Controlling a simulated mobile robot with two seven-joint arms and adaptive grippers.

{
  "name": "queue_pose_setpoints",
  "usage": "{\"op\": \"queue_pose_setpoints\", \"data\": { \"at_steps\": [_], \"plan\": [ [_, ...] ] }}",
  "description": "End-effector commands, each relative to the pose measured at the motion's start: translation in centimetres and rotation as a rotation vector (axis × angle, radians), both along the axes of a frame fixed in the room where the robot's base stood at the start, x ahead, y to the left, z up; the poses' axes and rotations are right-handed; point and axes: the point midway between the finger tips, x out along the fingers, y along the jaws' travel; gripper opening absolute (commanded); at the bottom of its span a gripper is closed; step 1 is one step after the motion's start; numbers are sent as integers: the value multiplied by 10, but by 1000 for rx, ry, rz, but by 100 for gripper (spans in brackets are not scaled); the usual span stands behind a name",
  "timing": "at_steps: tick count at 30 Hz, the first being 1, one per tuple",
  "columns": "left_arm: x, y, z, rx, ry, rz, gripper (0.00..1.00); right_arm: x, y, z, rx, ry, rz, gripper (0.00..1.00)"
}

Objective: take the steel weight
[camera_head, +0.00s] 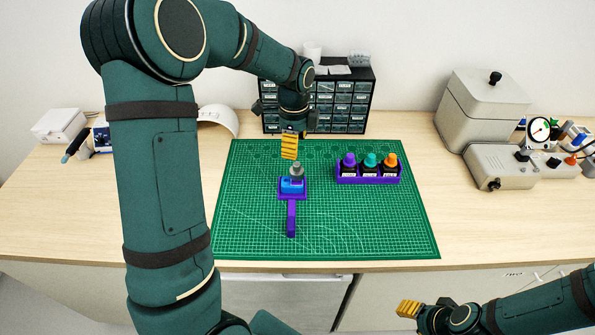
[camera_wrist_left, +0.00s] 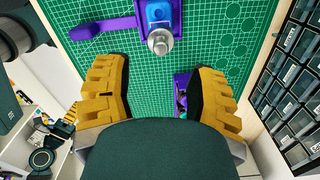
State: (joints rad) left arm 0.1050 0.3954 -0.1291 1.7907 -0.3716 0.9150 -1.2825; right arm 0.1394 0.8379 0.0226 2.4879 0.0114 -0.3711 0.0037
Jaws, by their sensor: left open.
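The steel weight (camera_head: 297,170) is a small grey knobbed cylinder. It stands at the back of a blue block (camera_head: 291,185) in a purple holder with a handle (camera_head: 291,215). In the left wrist view the weight (camera_wrist_left: 160,42) is at the top middle, just beyond the fingertips. My left gripper (camera_head: 289,147) has yellow fingers and is above and behind the weight, apart from it. In the wrist view its fingers (camera_wrist_left: 160,85) are spread wide with nothing between them. My right gripper (camera_head: 408,309) is at the bottom right, off the bench front; its jaw gap does not show.
A green cutting mat (camera_head: 250,235) covers the bench middle. A purple rack (camera_head: 368,178) with three capped bottles stands right of the weight. A drawer cabinet (camera_head: 345,105) stands close behind my left gripper. Grey equipment (camera_head: 500,165) is at the right. The front mat area is clear.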

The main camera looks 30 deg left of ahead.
Motion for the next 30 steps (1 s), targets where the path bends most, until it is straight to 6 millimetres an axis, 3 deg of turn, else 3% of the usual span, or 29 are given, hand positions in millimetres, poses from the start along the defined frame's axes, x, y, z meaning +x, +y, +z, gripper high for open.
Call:
{"op": "queue_pose_setpoints", "data": {
  "at_steps": [3, 11, 19, 29, 30],
  "plan": [
    [0, 0, -17, 0, 1, 0, 56, 0, 0, -2, 0, 0, 0, 47],
    [0, -2, -35, -1, 2, 0, 56, 0, 0, -3, -1, -1, 0, 47],
    [2, -5, -72, 0, 1, 0, 56, 0, 0, -5, -1, 0, 0, 47],
    [2, -5, -77, 0, -1, 0, 56, 0, 0, -5, -1, -1, 0, 47],
    [2, -5, -77, 0, -1, 0, 48, 0, 0, -5, -1, -1, 0, 47]
  ]
}}
